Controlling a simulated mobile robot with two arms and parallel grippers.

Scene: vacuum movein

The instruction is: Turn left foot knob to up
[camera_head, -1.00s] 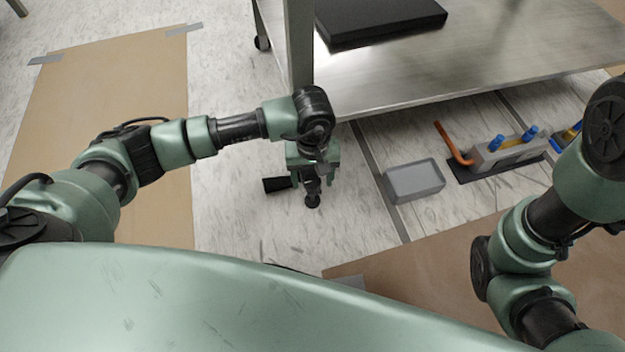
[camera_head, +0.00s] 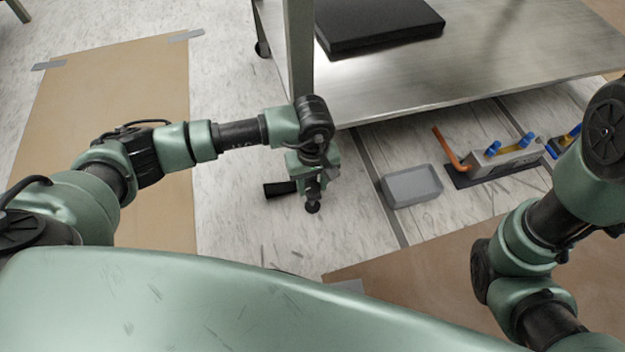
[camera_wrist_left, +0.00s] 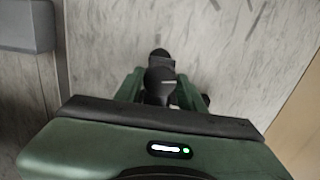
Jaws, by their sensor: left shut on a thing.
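The left foot knob (camera_head: 312,207) is a small black part low by the floor, below my left gripper in the head view. It also shows as a dark rounded piece in the left wrist view (camera_wrist_left: 160,78). My left gripper (camera_head: 314,185) points down over it. Its two green fingers sit on either side of the dark piece in the left wrist view (camera_wrist_left: 158,95), shut on it. The gripper and wrist hide the upper part of the knob. Of my right arm only links show at the right edge; its gripper is out of view.
A steel table (camera_head: 470,70) with a black slab (camera_head: 380,25) stands behind my left gripper, its leg (camera_head: 300,50) close to the wrist. A grey bin (camera_head: 412,187) and a metal block with blue knobs and an orange handle (camera_head: 505,155) lie to the right. Brown floor sheets flank the bare floor.

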